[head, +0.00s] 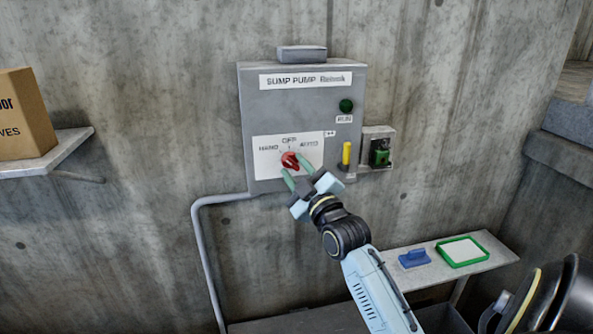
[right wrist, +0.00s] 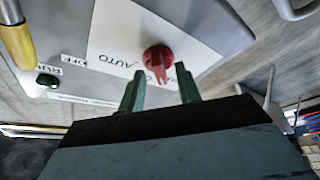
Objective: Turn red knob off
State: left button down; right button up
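The red knob (head: 290,160) sits on the white label plate (head: 265,160) of the grey sump pump box (head: 300,115). The plate reads HAND, OFF and AUTO above the knob. I cannot tell for sure which word it points to. My right gripper (head: 296,172) is at the knob, with its green fingers spread. In the right wrist view the red knob (right wrist: 158,59) shows just beyond and between the tips of the open right gripper (right wrist: 160,70). A gap shows on each side, so it is not clamped. My left gripper is not in view.
A yellow handle (head: 346,154) and a green padlock-like part (head: 380,152) stick out right of the knob. A green RUN lamp (head: 346,106) is above. A shelf (head: 400,262) at lower right holds a blue object (head: 414,258) and a green-rimmed tray (head: 484,244). A cardboard box (head: 25,115) stands far left.

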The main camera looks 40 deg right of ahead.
grip_shut()
jog(key=shift+m, duration=0.3)
jog(key=m+h+p, duration=0.1)
jog(key=m, duration=0.1)
jog(key=m+h, duration=0.1)
jog(key=m, duration=0.2)
jog(key=shift+a+m+h+p, duration=0.15)
jog(key=shift+m+h+p, duration=0.15)
jog(key=shift+h+p, duration=0.1)
jog(key=m+h, duration=0.1)
jog(key=m, duration=0.2)
jog(key=m+h+p, duration=0.1)
jog(key=m+h, duration=0.1)
jog(key=m, duration=0.1)
jog(key=shift+w+a+f+g+p, duration=0.1)
jog(key=shift+a+g+p, duration=0.05)
jog(key=shift+g+p, duration=0.15)
jog(key=shift+m, duration=0.3)
grip_release()
